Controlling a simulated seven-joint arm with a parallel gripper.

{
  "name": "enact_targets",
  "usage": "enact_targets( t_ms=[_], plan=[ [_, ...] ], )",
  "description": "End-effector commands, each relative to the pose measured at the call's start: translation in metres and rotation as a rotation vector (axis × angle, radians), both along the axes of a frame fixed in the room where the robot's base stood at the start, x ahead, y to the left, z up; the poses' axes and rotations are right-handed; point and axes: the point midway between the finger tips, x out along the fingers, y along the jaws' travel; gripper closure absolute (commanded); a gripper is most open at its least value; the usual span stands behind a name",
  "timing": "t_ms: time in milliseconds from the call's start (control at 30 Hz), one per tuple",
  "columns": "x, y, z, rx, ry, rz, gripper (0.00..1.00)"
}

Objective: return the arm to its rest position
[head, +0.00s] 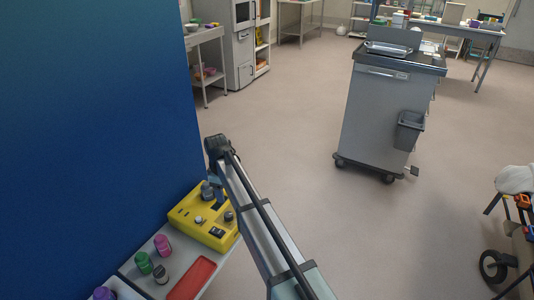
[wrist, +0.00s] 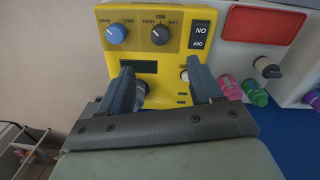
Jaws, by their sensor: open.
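My gripper (wrist: 164,86) is open in the wrist view, its two dark fingers apart in front of a yellow control box (wrist: 96,40). The box carries a blue knob (wrist: 117,33), a dark knob (wrist: 160,34), an on/off switch (wrist: 200,38) and a dark green display (wrist: 138,67). A lower knob (wrist: 142,90) shows close beside the left finger, partly hidden; I cannot tell whether they touch. In the head view my arm reaches up from the bottom edge, and its end hangs down at the yellow box (head: 188,214). The fingertips are hard to make out there.
A tall blue panel (head: 90,120) stands left of the arm. A grey panel (head: 140,277) beside the box bears pink (head: 162,244), green (head: 143,263) and dark (head: 160,274) fittings and a red plate (head: 192,278). A grey cart (head: 375,115) stands beyond open floor.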

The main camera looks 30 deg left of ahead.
Motion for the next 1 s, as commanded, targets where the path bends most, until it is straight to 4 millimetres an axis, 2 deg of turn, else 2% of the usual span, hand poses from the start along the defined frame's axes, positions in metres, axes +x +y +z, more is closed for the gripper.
enact_targets(
  t_ms=[267, 500, 600, 733, 867, 1000],
  plan=[
    [0.0, 0.0, 0.0, 0.002, 0.0, -0.045, 0.35],
    [0.006, 0.009, 0.001, 0.068, -0.023, -0.297, 0.35],
    [0.003, 0.006, 0.001, 0.113, -0.033, -0.415, 0.35],
    [-0.012, -0.014, 0.0, 0.173, -0.038, -0.562, 0.35],
    [-0.033, -0.041, -0.033, 0.182, -0.024, -0.671, 0.35],
    [-0.042, -0.075, -0.07, 0.164, -0.012, -0.752, 0.35]
  ],
)
